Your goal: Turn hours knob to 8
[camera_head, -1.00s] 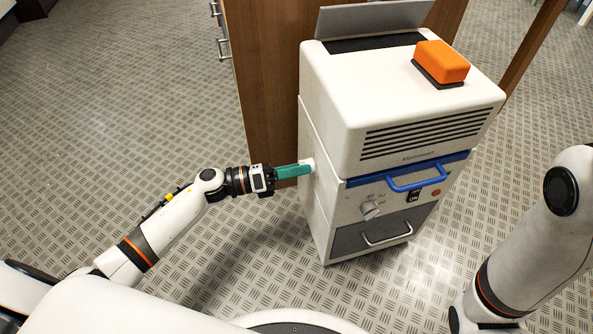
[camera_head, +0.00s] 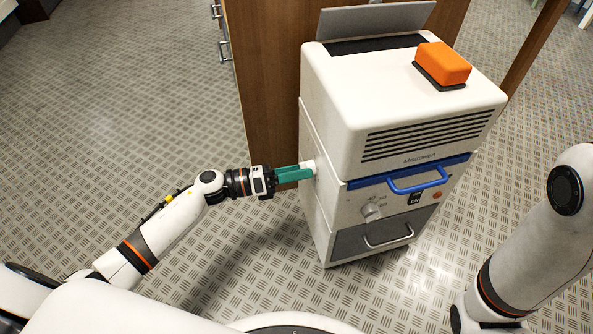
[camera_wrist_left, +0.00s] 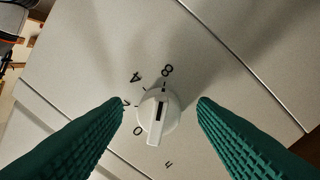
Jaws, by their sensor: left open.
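The white hours knob (camera_wrist_left: 158,117) is in the middle of the left wrist view, on a pale panel with the marks 0, 4 and 8 around it. The black line on its raised bar points up, roughly at the 8. In the head view the knob (camera_head: 308,165) shows as a small white piece on the left side of the white machine (camera_head: 318,205). My left gripper (camera_head: 306,172) is open, its green fingers on either side of the knob with gaps visible in the wrist view. My right arm shows at the right; its gripper is out of view.
The machine's front has another knob (camera_head: 373,212), a blue handle (camera_head: 418,183) and a drawer with a metal handle (camera_head: 388,240). An orange block (camera_head: 442,63) sits on top. A brown wooden cabinet (camera_head: 262,90) stands behind. The floor at left is clear.

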